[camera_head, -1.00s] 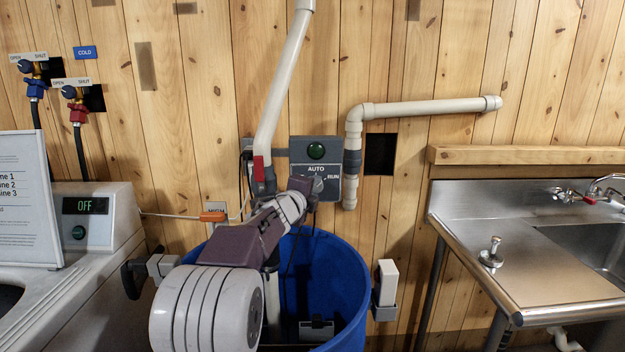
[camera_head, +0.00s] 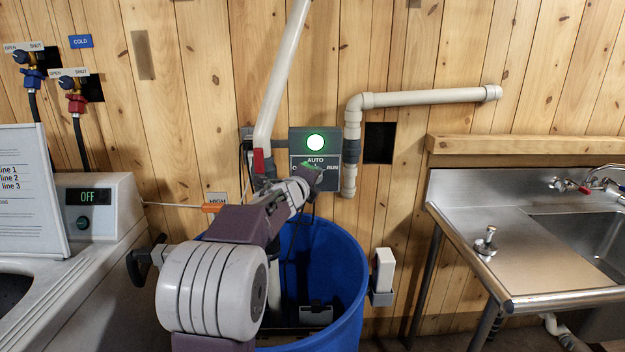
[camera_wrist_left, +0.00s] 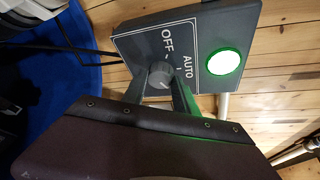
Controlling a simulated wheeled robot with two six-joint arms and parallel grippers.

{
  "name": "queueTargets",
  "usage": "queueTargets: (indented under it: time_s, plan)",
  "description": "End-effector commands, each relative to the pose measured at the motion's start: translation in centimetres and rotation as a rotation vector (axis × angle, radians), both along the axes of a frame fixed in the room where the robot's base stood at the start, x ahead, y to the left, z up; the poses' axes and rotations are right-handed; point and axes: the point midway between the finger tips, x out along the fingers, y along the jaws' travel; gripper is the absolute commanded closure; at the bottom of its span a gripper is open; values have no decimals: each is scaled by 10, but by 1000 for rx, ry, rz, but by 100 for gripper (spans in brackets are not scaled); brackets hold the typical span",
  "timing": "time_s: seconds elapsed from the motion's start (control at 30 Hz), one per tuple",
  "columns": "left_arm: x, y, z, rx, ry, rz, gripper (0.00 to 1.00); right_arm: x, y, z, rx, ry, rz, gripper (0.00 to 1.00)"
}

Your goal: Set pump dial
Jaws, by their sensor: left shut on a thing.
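The grey pump control box (camera_head: 298,148) hangs on the plank wall above the blue tub, with OFF, AUTO and RUN marks. The dial (camera_wrist_left: 159,77) is a grey knob with a pale mark, below the OFF and AUTO lettering. I cannot tell surely which mark it points to. My left gripper (camera_head: 308,178) is at the box and covers the dial in the head view. In the left wrist view its fingers (camera_wrist_left: 167,90) are shut around the dial. My right gripper is not in view.
The blue tub (camera_head: 345,285) stands below the box. A white vertical pipe with a red-handled valve (camera_head: 259,160) is close left of the gripper, and another pipe (camera_head: 352,150) is close right. A steel sink (camera_head: 500,260) stands at right, a white machine (camera_head: 115,205) at left.

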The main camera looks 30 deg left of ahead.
Motion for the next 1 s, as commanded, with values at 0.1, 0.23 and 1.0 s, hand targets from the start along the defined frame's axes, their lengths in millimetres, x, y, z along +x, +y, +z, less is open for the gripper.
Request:
queueTargets:
  time_s: [0.1,0.23,1.0]
  plan:
    - [0,0,-2,0,5,0,63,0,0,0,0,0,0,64]
    - [0,0,-2,0,4,-1,44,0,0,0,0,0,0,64]
    - [-82,-18,19,1,1,-1,44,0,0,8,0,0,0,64]
